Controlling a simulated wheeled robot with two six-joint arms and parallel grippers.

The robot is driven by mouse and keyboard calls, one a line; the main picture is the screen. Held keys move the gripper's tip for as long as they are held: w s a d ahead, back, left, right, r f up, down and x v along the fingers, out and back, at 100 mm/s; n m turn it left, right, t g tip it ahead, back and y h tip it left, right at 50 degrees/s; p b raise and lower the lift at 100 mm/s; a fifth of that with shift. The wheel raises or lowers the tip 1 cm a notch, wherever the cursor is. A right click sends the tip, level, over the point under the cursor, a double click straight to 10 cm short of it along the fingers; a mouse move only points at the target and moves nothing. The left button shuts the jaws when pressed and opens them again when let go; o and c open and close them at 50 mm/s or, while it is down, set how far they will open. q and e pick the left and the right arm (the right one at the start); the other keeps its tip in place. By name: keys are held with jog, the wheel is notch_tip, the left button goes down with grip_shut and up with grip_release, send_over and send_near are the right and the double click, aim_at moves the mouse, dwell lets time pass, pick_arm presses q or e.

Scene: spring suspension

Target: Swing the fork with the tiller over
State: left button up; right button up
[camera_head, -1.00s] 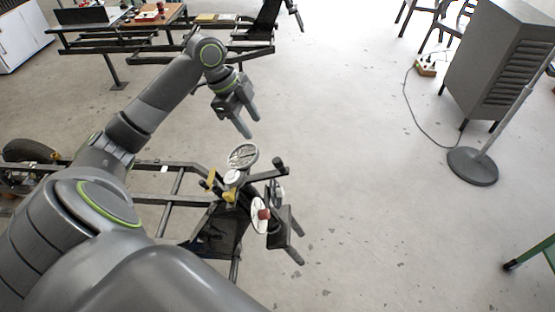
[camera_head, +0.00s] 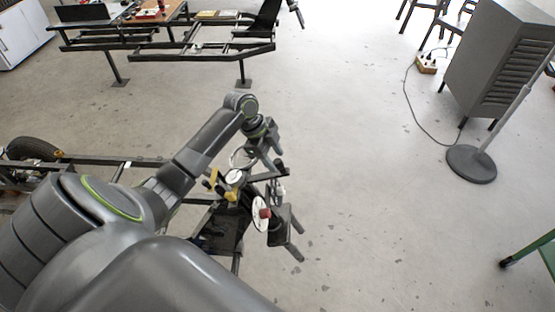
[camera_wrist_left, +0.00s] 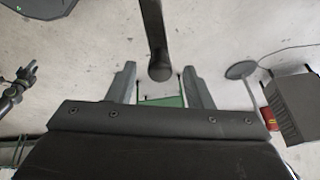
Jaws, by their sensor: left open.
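The tiller shows in the head view as a dark bar (camera_head: 268,177) above the frame's front end. In the left wrist view the bar (camera_wrist_left: 154,35) has a rounded end and lies between my finger tips. My left gripper (camera_head: 276,163) is open around the bar's end; its fingers also show in the left wrist view (camera_wrist_left: 161,85), with a gap on either side. What looks like the fork, a dark block with two prongs (camera_head: 284,228), is below and to the right of the tiller. The joint between them is partly hidden.
A white disc with a red knob (camera_head: 260,214) and a yellow part (camera_head: 217,186) are close to the gripper. A dark metal frame (camera_head: 130,162) with a tyre (camera_head: 34,149) extends left. A grey cabinet (camera_head: 490,65) and stand (camera_head: 471,164) are far right. Floor between is clear.

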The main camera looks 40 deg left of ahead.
aim_at(276, 161)
pick_arm(q)
jog(key=shift+x, duration=1.55)
grip_shut()
